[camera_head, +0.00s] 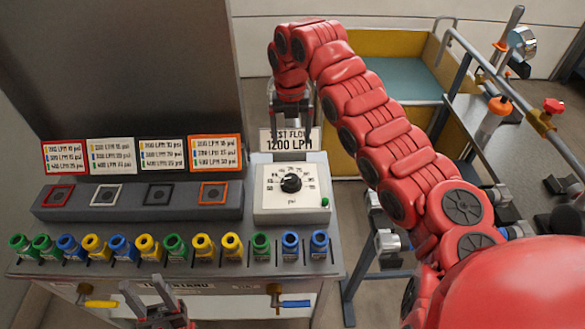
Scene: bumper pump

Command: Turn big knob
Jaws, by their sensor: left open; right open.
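The big black knob (291,184) sits at the centre of a dial marked psi on a white control box (273,207) on the right part of the grey panel. My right gripper (291,122) points down beyond the knob, at the test flow sign, which hides its fingertips. It is open and apart from the knob. My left gripper (147,287) is low at the front edge of the panel, well to the left of the knob. It is open, with nothing seen between its fingers.
A sign reading 1200 LPM (290,141) stands behind the box. A green button (325,202) is at its lower right. Several coloured caps (175,245) line the front. Label cards (110,155) stand behind square buttons. A yellow bin (390,43) is at the back.

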